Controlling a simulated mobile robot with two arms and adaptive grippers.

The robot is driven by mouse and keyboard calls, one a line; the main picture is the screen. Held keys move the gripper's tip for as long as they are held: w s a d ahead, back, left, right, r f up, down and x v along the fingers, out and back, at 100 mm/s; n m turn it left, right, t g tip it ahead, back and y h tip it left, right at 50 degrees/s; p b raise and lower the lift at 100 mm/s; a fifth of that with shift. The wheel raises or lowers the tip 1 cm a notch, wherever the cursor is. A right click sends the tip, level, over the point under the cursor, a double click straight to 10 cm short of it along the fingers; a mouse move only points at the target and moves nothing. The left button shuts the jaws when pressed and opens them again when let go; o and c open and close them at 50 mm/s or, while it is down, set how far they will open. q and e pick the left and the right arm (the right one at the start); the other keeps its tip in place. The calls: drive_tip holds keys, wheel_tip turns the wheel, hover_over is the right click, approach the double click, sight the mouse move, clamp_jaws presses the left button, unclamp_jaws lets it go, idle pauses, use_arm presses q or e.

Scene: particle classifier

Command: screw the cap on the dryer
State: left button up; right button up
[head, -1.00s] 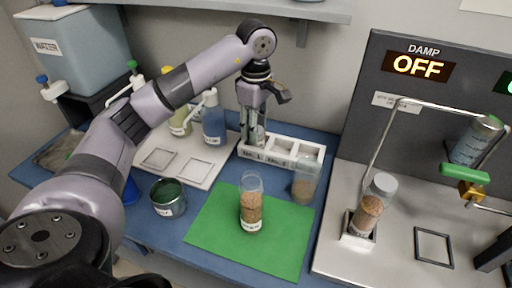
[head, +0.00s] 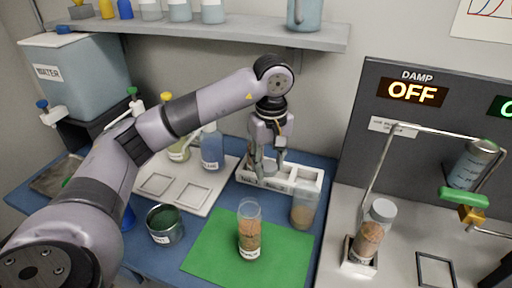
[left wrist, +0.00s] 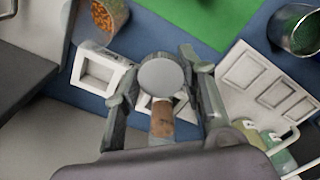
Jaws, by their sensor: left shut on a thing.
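My left gripper (head: 268,155) points down over the left part of the white rack (head: 312,182). In the left wrist view its fingers (left wrist: 163,90) are shut on a capped tube, with its round grey cap (left wrist: 163,75) between them and a brown part (left wrist: 161,120) below. Whether the tube rests in a slot I cannot tell. The dryer is not plainly labelled. On the metal bench at right, a tube with a pale cap (head: 383,210) and brown grains stands in a square holder. A grey cylinder (head: 472,163) hangs tilted beside it. My right gripper does not show.
A clear tube of orange grains (head: 249,232) stands on the green mat (head: 205,255). A clear jar with brown grains (head: 303,208) stands right of it, by the rack. A metal can (head: 165,225), blue bottle (head: 211,147) and white tray (head: 202,208) are at left. The panel reads DAMP OFF.

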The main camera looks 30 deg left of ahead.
use_arm(q)
drive_tip(key=s+d+f+m, duration=0.3)
drive_tip(key=s+d+m, duration=0.2)
drive_tip(key=m, duration=0.6)
drive_tip(key=shift+s+d+f, duration=0.15)
drive_tip(key=shift+d+f, duration=0.2)
drive_tip(key=shift+d, duration=1)
